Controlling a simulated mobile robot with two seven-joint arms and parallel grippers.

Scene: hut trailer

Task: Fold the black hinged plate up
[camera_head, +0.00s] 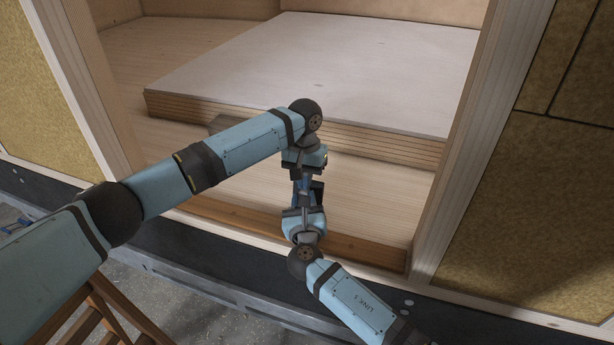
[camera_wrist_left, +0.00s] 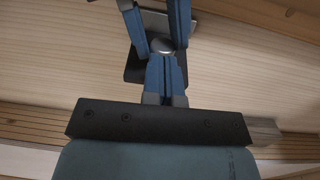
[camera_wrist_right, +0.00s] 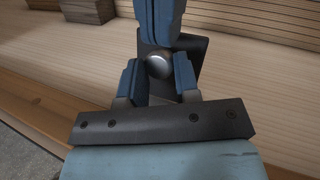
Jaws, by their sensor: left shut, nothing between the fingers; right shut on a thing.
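The black plate (camera_wrist_right: 192,50) shows in the right wrist view behind a round silver knob (camera_wrist_right: 158,66). The plate also shows in the left wrist view (camera_wrist_left: 133,66), partly hidden by the fingers. My right gripper (camera_head: 304,203) has its fingers on either side of the knob and is shut on it. My left gripper (camera_head: 303,180) comes from the opposite side. Its blue fingers are together and empty, with tips close to the knob; I cannot tell whether they touch it. The plate's hinge is hidden, and in the head view the grippers cover most of the plate.
A raised platform with a pale top (camera_head: 340,65) stands behind the grippers on the wooden floor (camera_head: 385,195). A wooden sill (camera_head: 365,252) runs along the doorway's front. The right door post (camera_head: 455,150) stands right of the arms. A wooden ladder (camera_head: 100,305) is at the lower left.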

